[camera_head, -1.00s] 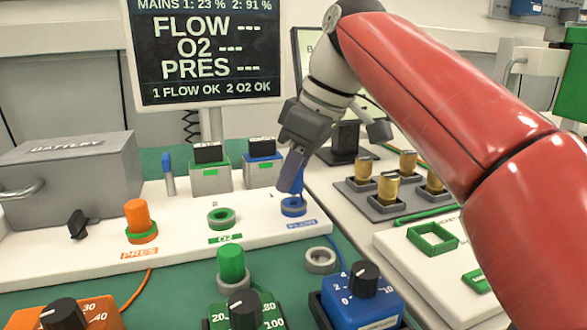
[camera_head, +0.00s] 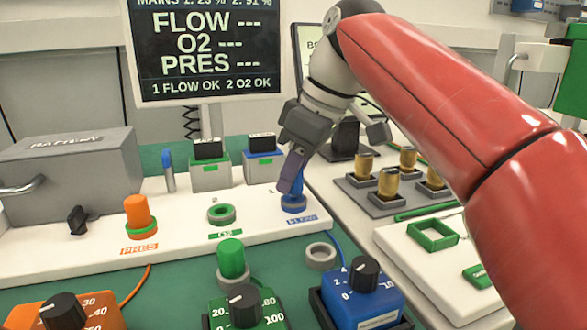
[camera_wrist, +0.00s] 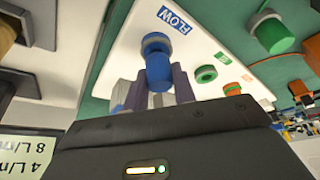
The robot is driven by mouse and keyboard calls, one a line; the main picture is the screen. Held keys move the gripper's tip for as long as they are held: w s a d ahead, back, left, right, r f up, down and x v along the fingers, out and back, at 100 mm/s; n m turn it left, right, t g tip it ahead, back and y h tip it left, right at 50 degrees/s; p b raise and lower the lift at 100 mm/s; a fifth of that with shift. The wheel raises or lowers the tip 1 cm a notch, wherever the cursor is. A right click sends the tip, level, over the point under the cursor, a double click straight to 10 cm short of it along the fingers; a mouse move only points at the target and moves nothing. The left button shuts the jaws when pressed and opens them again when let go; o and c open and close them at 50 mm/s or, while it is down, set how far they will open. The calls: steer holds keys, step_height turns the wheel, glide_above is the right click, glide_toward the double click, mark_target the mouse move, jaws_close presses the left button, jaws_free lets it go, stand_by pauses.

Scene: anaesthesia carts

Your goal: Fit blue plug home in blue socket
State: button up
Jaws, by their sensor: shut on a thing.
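The blue plug (camera_head: 299,185) is held between the fingers of my gripper (camera_head: 291,182), above the blue socket (camera_head: 293,206) marked FLOW on the white panel. In the head view its lower end meets the socket's ring; how deep it sits is hidden. In the wrist view, the blue plug (camera_wrist: 159,74) stands in line with the blue socket (camera_wrist: 155,41), its lower end at the ring. My gripper's fingers (camera_wrist: 157,90) are closed around the plug's sides. A blue cable runs from near the socket to the blue knob box (camera_head: 362,298).
The green O2 socket (camera_head: 221,214) is empty, left of the blue one. An orange plug (camera_head: 138,212) sits in the PRES socket. A green plug (camera_head: 231,258) and a grey ring (camera_head: 321,256) stand in front. Brass cylinders (camera_head: 389,183) stand in a tray at right.

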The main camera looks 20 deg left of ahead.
steer(key=shift+f+b, duration=0.5)
steer(key=shift+f, duration=0.2)
steer(key=o, duration=1.1)
steer(key=shift+c, duration=0.2)
steer(key=shift+r, duration=0.1)
steer(key=p+v, duration=0.3)
steer(key=v, duration=0.4)
steer(key=shift+d+r, duration=0.2)
steer(key=shift+r, duration=0.1)
steer(key=shift+s, duration=0.1)
